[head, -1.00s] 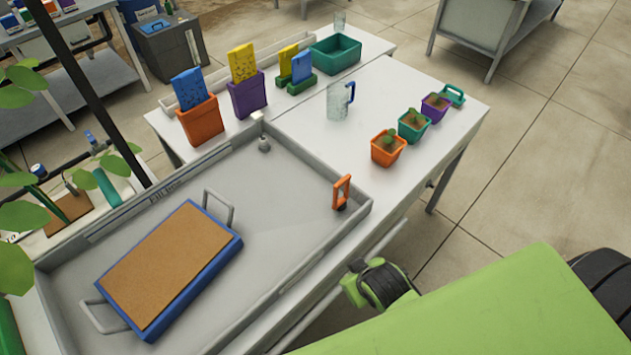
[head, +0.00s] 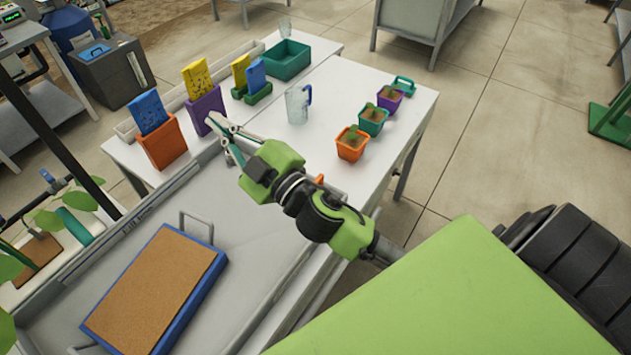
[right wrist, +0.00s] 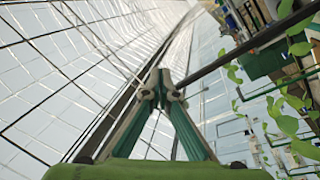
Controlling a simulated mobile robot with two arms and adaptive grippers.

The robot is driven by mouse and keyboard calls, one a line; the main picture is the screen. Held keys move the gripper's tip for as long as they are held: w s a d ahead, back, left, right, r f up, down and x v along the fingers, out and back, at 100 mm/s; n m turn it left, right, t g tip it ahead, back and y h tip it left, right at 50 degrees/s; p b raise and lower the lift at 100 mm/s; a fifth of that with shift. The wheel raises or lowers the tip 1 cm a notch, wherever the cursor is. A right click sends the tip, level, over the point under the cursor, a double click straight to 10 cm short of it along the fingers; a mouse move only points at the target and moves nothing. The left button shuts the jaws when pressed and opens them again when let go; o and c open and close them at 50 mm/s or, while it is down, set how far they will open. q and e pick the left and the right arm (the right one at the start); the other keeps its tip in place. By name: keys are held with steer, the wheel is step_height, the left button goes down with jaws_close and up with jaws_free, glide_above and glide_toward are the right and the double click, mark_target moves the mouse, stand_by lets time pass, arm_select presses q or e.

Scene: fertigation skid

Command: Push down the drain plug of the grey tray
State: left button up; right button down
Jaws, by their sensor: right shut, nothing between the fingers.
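The grey tray (head: 238,232) lies on the white bench, with a blue-rimmed brown board (head: 155,285) inside it. Only a bit of the orange-handled drain plug (head: 319,179) shows at the tray's right side. My right arm hides the rest of it. My right gripper (head: 215,123) is shut and empty, raised over the tray's far end, with its fingers pointing up and left in the head view. In the right wrist view its closed fingertips (right wrist: 163,84) show against the greenhouse glazing. My left gripper is not in view.
Beyond the tray stand an orange pot (head: 163,145), a purple pot (head: 205,112), a clear jug (head: 298,103) and a green bin (head: 286,60). Small seedling pots (head: 352,145) line the bench's right edge. A dark post (head: 60,150) crosses at left.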

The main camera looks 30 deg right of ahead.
steer(key=s+a+r+n+g+y, duration=0.2)
steer(key=a+n+g+y, duration=0.2)
steer(key=a+n+y, duration=0.3)
steer(key=s+a+r+n+g+y, duration=0.1)
steer(key=s+a+n+g+y, duration=0.1)
steer(key=a+n+g+y, duration=0.5)
step_height(320, 180, down, 12)
steer(key=s+d+n+g+h, duration=0.25)
steer(key=n+g+h, duration=0.3)
steer(key=n, duration=0.35)
steer(key=w+d+f+g+h, duration=0.1)
steer(key=d+f+h, duration=0.3)
steer(key=d, duration=0.4)
steer(key=w+d+f+h, duration=0.1)
steer(key=d+f+h, duration=0.3)
steer(key=d, duration=0.3)
steer(key=d+m+h, duration=0.1)
steer(key=d+h, duration=0.4)
steer(key=d, duration=1)
steer(key=shift+w+d+r+m+g+h, duration=0.25)
steer(key=shift+r+m+g+h, duration=0.1)
steer(key=shift+m+g, duration=0.1)
steer(key=shift+f, duration=0.1)
